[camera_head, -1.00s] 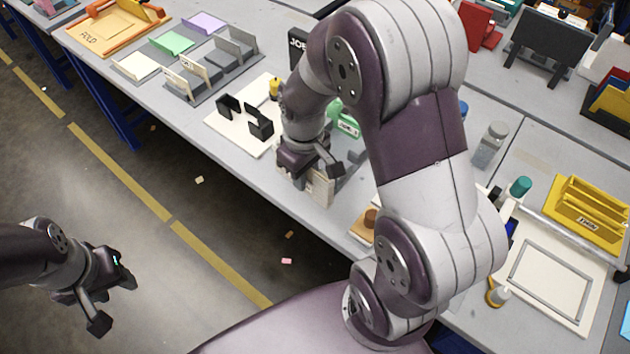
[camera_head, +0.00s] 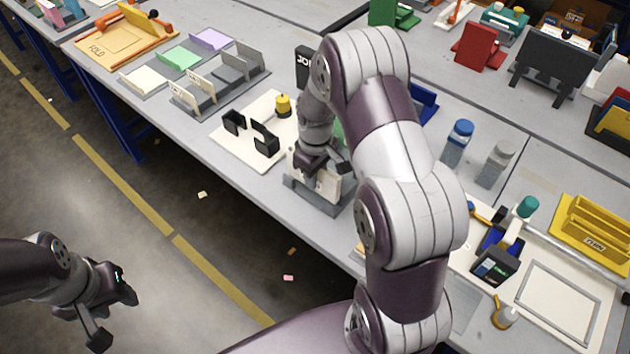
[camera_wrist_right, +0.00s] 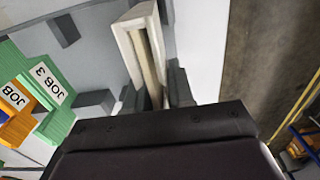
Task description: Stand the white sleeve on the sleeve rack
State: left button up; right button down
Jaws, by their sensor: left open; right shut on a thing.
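My right gripper (camera_head: 322,168) is shut on the white sleeve (camera_head: 328,186), which hangs below it, upright or nearly so. In the right wrist view the sleeve (camera_wrist_right: 140,42) is a thin pale pocket, beige inside, between the dark fingers. A grey stand (camera_head: 308,197), which looks like the sleeve rack, lies directly beneath at the table's front edge. The sleeve's lower edge is at the stand in the picture; I cannot tell if it touches. My left gripper (camera_head: 112,312) is open and empty over the floor, away from the table.
A white board with black brackets (camera_head: 262,137) and a yellow knob (camera_head: 283,104) is just left of the stand. A grey divider tray (camera_head: 185,98) is further left. Green and orange JOB pieces (camera_wrist_right: 48,85) stand near the gripper.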

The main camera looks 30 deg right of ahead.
notch_tip(320, 180, down, 3)
jog(key=shift+r, duration=0.1)
jog(key=shift+f, duration=0.2)
jog(key=c, duration=1)
grip_release()
